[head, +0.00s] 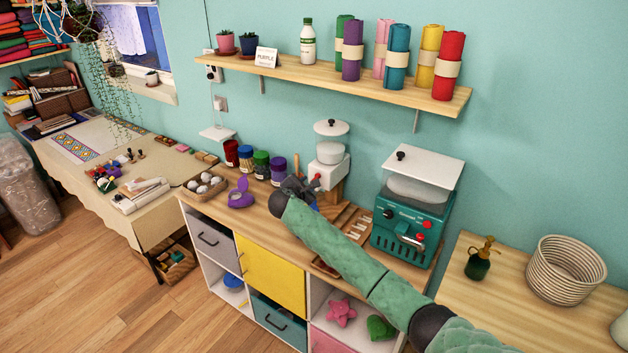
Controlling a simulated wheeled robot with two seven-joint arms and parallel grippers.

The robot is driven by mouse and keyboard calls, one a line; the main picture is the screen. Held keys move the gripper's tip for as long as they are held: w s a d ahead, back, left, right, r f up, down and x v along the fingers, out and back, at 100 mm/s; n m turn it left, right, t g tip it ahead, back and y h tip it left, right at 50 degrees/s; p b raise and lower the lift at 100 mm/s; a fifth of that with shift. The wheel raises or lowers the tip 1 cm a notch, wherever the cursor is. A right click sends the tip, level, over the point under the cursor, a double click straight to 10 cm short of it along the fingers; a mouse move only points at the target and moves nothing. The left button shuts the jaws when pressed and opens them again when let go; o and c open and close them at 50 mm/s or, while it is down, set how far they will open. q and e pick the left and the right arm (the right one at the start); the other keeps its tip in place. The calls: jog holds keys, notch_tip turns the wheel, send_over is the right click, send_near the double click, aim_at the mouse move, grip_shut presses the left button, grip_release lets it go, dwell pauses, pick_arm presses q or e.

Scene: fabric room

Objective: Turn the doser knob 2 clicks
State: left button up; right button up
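A white dispenser (326,172) with a round lidded top stands against the wall on the cabinet top and looks like the doser. A small red knob (318,176) shows on its front. My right arm reaches in from the lower right, and its dark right gripper (307,187) is just in front of the dispenser, close to the red knob. I cannot tell whether it touches the knob. The fingers are small and partly hidden by the wrist, so their opening is unclear. My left gripper is not in view.
A teal machine (408,224) with knobs and a white lid stands right of the dispenser, behind my forearm. Lidded jars (262,165), a purple item (240,194) and a basket of white balls (205,184) are on the left. A shelf (330,82) with rolled fabric hangs above.

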aim_at(315, 178)
jog(key=p+x, duration=0.3)
jog(key=x, duration=0.2)
jog(key=shift+w+d, duration=0.15)
jog(key=shift+w, duration=0.15)
jog(key=shift+x, duration=1)
jog(key=shift+f, duration=0.15)
grip_shut()
